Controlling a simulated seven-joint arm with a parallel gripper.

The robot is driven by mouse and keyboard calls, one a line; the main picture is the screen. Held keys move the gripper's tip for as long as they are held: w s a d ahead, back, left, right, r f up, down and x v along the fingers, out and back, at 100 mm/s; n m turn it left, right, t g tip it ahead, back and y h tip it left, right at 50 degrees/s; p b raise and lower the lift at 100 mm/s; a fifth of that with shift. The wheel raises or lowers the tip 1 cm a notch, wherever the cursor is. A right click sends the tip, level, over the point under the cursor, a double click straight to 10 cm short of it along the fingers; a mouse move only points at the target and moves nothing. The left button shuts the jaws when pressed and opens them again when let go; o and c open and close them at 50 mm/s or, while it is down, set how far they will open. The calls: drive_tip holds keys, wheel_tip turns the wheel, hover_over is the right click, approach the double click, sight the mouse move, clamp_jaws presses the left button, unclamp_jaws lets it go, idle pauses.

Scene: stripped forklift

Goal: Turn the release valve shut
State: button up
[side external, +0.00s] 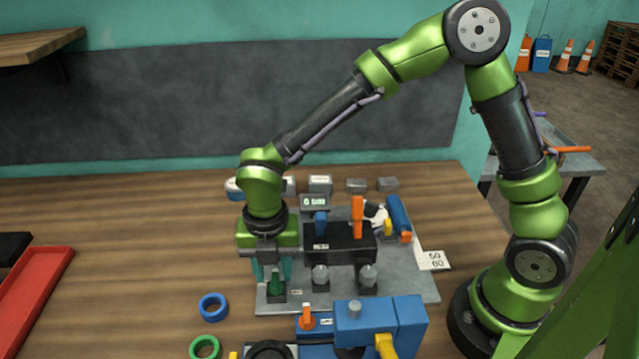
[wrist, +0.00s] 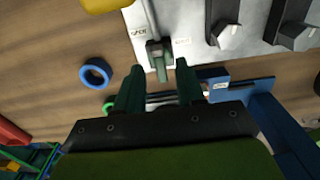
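The release valve appears to be the dark green knob (side external: 276,285) at the front left of the grey plate (side external: 420,290). In the wrist view the knob (wrist: 159,62) sits on a pale panel between two small labels; the left one seems to read "OPEN", the right one is too blurred to read. My gripper (side external: 272,271) points down over the knob. In the wrist view its two green fingers (wrist: 160,70) are apart, one on each side of the knob, with gaps visible. Whether the fingertips reach down beside the knob is hard to tell.
Two grey knobs (side external: 320,275) (side external: 368,276) stand right of the valve. A dark block with blue and orange levers (side external: 357,217) is behind. A blue machine (side external: 366,321) stands in front. A blue ring (side external: 213,307) and a green ring (side external: 205,348) lie left.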

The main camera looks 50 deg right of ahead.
drive_tip(key=shift+f, duration=0.8)
drive_tip(key=shift+c, duration=0.4)
clamp_jaws()
